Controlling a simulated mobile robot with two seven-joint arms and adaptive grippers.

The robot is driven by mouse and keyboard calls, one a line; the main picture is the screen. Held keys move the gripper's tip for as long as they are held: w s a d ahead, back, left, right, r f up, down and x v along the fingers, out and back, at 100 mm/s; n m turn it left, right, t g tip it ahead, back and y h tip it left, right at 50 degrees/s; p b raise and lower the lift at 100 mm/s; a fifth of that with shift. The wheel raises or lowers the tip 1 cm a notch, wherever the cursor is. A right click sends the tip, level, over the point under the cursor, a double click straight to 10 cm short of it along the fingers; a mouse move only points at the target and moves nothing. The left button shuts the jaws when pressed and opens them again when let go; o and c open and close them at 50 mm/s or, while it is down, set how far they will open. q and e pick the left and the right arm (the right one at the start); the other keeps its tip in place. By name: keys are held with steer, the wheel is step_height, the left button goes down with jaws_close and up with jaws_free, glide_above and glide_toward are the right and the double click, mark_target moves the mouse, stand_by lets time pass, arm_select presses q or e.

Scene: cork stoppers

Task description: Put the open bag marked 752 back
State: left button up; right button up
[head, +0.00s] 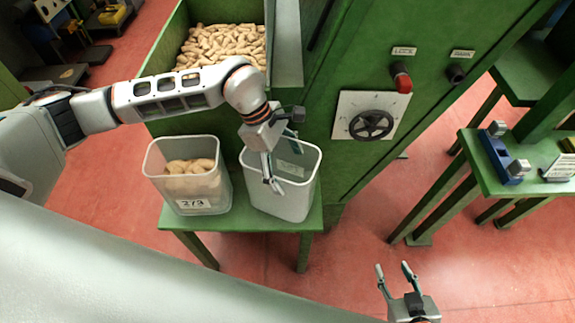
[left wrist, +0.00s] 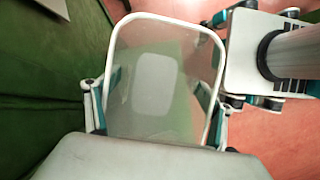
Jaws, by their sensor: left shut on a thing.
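No open bag and no number 752 is readable in these frames. A pale, see-through open bin (head: 300,202) stands upright at the right of a small green table. It looks empty; a faint label on it cannot be read. My left gripper (head: 280,163) reaches down at this bin and is shut on it. In the left wrist view, the bin (left wrist: 152,120) fills the space between the fingers, which show on either side; its exact grip point is unclear. My right gripper (head: 395,268) is open and empty at the lower right, away from the table.
A similar bin marked 273 (head: 205,207), holding several corks, stands close on the left of the green table (head: 242,221). Behind is a green hopper of corks (head: 166,50) and a machine panel with a handwheel (head: 371,125).

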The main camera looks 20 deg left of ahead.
arm_select(q)
steer(key=shift+w+f, duration=0.15)
steer(key=o, duration=2.1)
steer(key=shift+c, duration=0.2)
steer(key=v, duration=1.2)
